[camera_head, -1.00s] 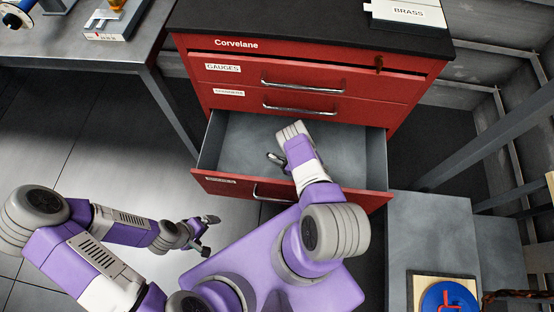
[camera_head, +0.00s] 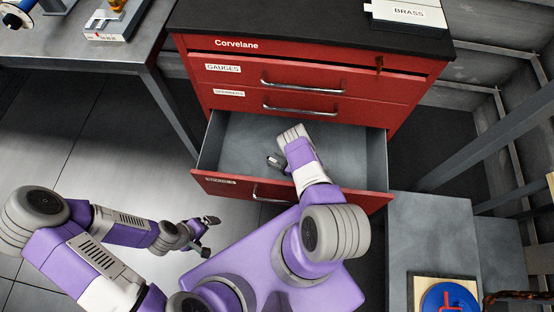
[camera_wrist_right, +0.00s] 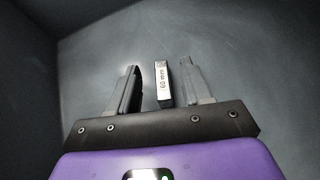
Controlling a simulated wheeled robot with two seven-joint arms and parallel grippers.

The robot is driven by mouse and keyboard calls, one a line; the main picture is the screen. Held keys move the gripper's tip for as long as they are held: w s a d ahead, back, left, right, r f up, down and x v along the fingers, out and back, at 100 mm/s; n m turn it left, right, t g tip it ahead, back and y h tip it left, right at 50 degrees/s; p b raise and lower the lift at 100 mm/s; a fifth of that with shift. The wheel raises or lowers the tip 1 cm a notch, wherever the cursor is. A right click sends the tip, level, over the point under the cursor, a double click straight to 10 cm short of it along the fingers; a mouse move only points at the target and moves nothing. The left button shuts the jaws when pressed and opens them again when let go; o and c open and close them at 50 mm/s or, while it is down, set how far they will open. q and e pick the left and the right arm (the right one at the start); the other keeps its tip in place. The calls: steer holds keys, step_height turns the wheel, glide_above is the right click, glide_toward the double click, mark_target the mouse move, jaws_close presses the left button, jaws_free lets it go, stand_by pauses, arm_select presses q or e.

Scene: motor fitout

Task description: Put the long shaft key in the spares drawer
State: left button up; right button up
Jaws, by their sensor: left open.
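The key (camera_wrist_right: 163,82), a small dark block with a light face marked "60 mm", shows in the right wrist view. It is between the two fingers of my right gripper (camera_wrist_right: 161,88), with a gap on each side. My right gripper is open and inside the pulled-out bottom drawer (camera_head: 345,148) of the red cabinet; in the head view its fingers (camera_head: 275,162) are small and the key cannot be made out. The drawer's front label is too small to read. My left gripper (camera_head: 206,235) is open and empty, left of the drawer and in front of it.
The red cabinet (camera_head: 310,75) has closed upper drawers, one labelled "GAUGES", and a "BRASS" box (camera_head: 408,12) on top. A metal table (camera_head: 125,50) stands left. A grey surface at the right holds a blue round object (camera_head: 448,298). The drawer floor around the gripper looks bare.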

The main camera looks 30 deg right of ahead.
steer(key=shift+r, duration=0.3)
steer(key=p+v, duration=0.1)
steer(key=v, duration=0.1)
steer(key=p+v, duration=0.1)
steer(key=v, duration=0.2)
steer(key=p+v, duration=0.1)
steer(key=v, duration=0.1)
steer(key=shift+r, duration=0.35)
steer(key=shift+s+d, duration=0.1)
steer(key=shift+s, duration=0.1)
